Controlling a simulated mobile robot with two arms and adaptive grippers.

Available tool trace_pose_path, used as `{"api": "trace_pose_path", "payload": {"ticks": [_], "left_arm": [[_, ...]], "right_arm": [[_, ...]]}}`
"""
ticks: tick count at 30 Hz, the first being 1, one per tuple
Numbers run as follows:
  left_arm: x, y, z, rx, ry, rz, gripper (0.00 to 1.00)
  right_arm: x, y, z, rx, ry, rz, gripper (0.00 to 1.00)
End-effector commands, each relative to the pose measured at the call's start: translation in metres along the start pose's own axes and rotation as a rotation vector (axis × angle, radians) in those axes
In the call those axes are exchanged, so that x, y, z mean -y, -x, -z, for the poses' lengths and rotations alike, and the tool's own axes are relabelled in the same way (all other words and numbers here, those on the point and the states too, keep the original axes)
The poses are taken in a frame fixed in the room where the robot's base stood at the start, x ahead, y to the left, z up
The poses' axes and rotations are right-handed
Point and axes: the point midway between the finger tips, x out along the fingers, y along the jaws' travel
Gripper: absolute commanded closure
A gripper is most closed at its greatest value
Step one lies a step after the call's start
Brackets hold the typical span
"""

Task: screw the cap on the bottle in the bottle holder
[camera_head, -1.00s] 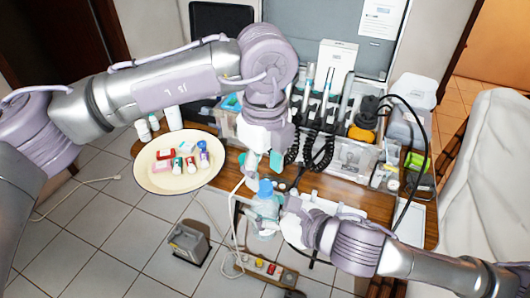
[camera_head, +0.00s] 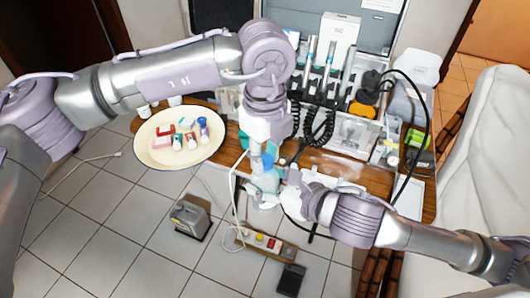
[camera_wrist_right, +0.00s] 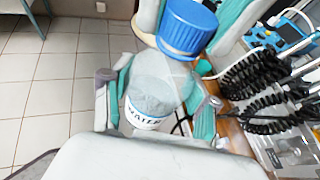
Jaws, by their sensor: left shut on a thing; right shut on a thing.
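The blue cap (camera_head: 266,160) is at the mouth end of the clear bottle (camera_head: 266,186). The cap (camera_wrist_right: 187,28) and the bottle (camera_wrist_right: 155,95), with a WATER label, also show in the right wrist view. I cannot tell whether the cap is seated or how far it is threaded. My left gripper (camera_head: 263,150) comes from above, with its teal-padded fingers shut on the sides of the cap. My right gripper (camera_wrist_right: 157,98) is shut on the bottle, one finger on each side. The bottle holder cannot be made out.
A round cream plate (camera_head: 158,160) with small coloured items is at the left of the wooden table (camera_head: 330,166). Dental handpieces (camera_head: 325,60) with coiled black cords stand behind the grippers. A grey box (camera_head: 190,218) and a power strip (camera_head: 262,242) are on the tiled floor.

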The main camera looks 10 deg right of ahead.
Motion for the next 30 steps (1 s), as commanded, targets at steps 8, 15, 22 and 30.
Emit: {"api": "trace_pose_path", "payload": {"ticks": [8, 15, 22, 30], "left_arm": [[0.0003, 0.0002, -0.0001, 0.0, -0.226, 0.001, 1.0], [0.0003, -0.0002, -0.0002, 0.001, -0.771, 0.001, 1.0], [0.0003, -0.0005, -0.0005, 0.001, -1.3, 0.0, 1.0], [0.0005, -0.0009, -0.0008, 0.002, -1.92, -0.001, 1.0]], "right_arm": [[-0.0004, 0.0002, -0.0009, 0.002, 0.001, -0.001, 1.0], [-0.0005, 0.0002, -0.0009, 0.002, 0.001, -0.002, 1.0], [-0.0006, 0.0002, -0.0009, 0.002, 0.001, -0.002, 1.0], [-0.0007, 0.0003, -0.0008, 0.002, 0.001, -0.002, 1.0]]}}
